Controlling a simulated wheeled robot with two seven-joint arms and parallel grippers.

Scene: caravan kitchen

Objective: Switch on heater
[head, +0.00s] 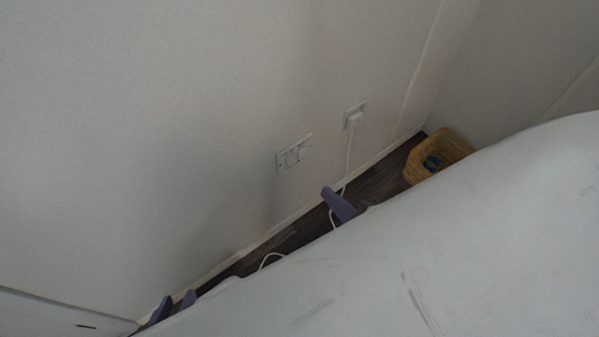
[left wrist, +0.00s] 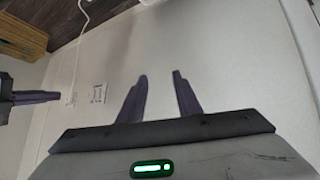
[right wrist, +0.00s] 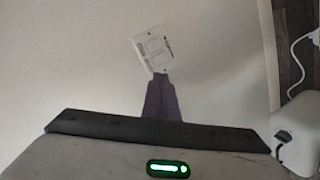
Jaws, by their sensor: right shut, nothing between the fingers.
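A white wall panel with two switches or sockets (head: 294,153) is on the pale wall in the head view. It also shows in the right wrist view (right wrist: 153,49) and small in the left wrist view (left wrist: 98,93). My right gripper (right wrist: 160,76) is shut and empty, its fingertips overlapping the panel's lower edge in that view; whether they touch it I cannot tell. In the head view my right gripper (head: 334,192) shows below and right of the panel. My left gripper (left wrist: 160,74) is open and empty, facing bare wall, at the lower left in the head view (head: 172,302). No heater body is identifiable.
A white plug in a socket (head: 354,115) sits right of the panel, its cable hanging to the dark floor (head: 380,178). A white block with a cable (right wrist: 298,135) is close beside my right gripper. A wooden box (head: 448,152) stands in the corner.

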